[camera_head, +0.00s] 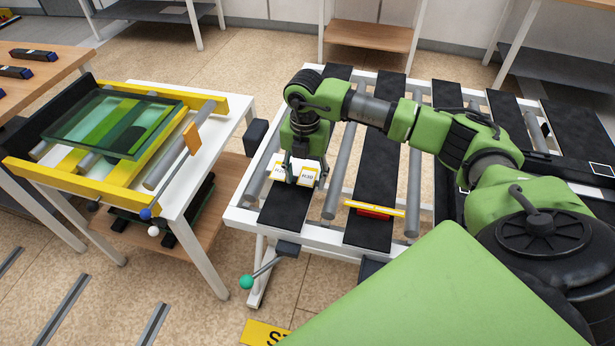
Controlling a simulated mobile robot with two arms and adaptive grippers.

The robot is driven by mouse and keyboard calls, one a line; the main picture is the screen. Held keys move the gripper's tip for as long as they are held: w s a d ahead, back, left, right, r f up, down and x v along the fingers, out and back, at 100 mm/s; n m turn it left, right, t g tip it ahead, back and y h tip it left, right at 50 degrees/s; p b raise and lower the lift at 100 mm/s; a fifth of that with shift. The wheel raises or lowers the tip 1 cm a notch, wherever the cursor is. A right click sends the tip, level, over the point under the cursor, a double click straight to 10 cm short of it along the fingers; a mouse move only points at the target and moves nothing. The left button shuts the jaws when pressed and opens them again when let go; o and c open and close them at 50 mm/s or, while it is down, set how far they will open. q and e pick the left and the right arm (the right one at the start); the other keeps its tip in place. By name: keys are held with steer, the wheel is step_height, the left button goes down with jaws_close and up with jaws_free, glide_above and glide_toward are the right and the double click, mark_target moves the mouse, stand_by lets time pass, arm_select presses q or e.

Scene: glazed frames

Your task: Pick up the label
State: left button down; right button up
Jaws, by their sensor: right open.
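The right label (308,177) shows printed characters, too small to read surely. My right gripper (306,172) points down over the labels, open, with its fingers close around the right label. I cannot tell whether the fingers touch it. My left gripper is not in view.
The black belt (280,211) belongs to a white-framed conveyor table with grey rollers. A yellow strip with a red part (374,212) lies on the second belt. A glass pane (112,122) rests in a yellow frame on the left table. A green-knobbed lever (246,282) juts out in front.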

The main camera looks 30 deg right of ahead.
mark_target(305, 182)
steer(key=shift+f, duration=0.1)
steer(key=c, duration=0.8)
steer(key=shift+r, duration=0.45)
step_height(305, 182, up, 3)
steer(key=shift+w+f, duration=0.1)
steer(key=shift+s+a+r+b, duration=0.2)
steer(key=shift+s+a+r, duration=0.25)
steer(key=shift+s+r, duration=1.85)
steer(key=shift+s+a+r+b, duration=0.25)
steer(key=shift+s+a+r, duration=0.25)
steer(key=shift+s+r, duration=1.85)
steer(key=shift+s+a+r+b, duration=0.2)
steer(key=shift+s+a+r, duration=0.25)
steer(key=shift+s+r, duration=1.85)
